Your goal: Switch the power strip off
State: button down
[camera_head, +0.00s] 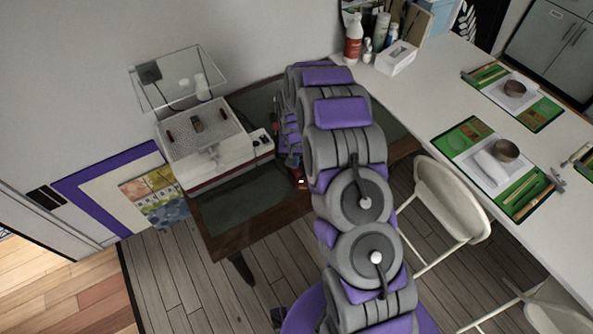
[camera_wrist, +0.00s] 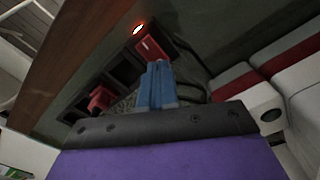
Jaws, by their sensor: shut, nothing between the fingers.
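The power strip (camera_wrist: 124,70) lies on the dark table top near its wooden edge, dark with several sockets. A red plug (camera_wrist: 101,97) sits lower along the strip. My gripper (camera_wrist: 158,64) is shut and empty, its blue fingertips right by the red switch. I cannot tell whether they touch it. In the head view my arm hides most of the strip; a small bright light shows by the table edge (camera_head: 301,182).
A white machine with a red stripe (camera_head: 212,172) stands on the dark table (camera_head: 235,208), left of my arm; its side also shows in the wrist view (camera_wrist: 270,75). Black cables run beside the strip. A white table (camera_head: 430,105) and chair (camera_head: 450,205) are on the right.

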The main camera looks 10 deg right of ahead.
jog(key=shift+f, duration=0.9)
dwell(0.5)
jog(key=shift+r, duration=0.1)
jog(key=shift+r+p, duration=1.1)
jog(key=shift+r, duration=2.3)
jog(key=shift+r, duration=0.1)
jog(key=s+r+n, duration=0.1)
jog(key=s+r, duration=1.4)
jog(key=r, duration=0.4)
jog(key=s+r+g, duration=0.1)
jog(key=s+r, duration=0.3)
jog(key=s, duration=0.9)
jog(key=s+r+n, duration=0.1)
jog(key=s+r, duration=0.3)
jog(key=s, duration=1)
jog(key=shift+g, duration=0.4)
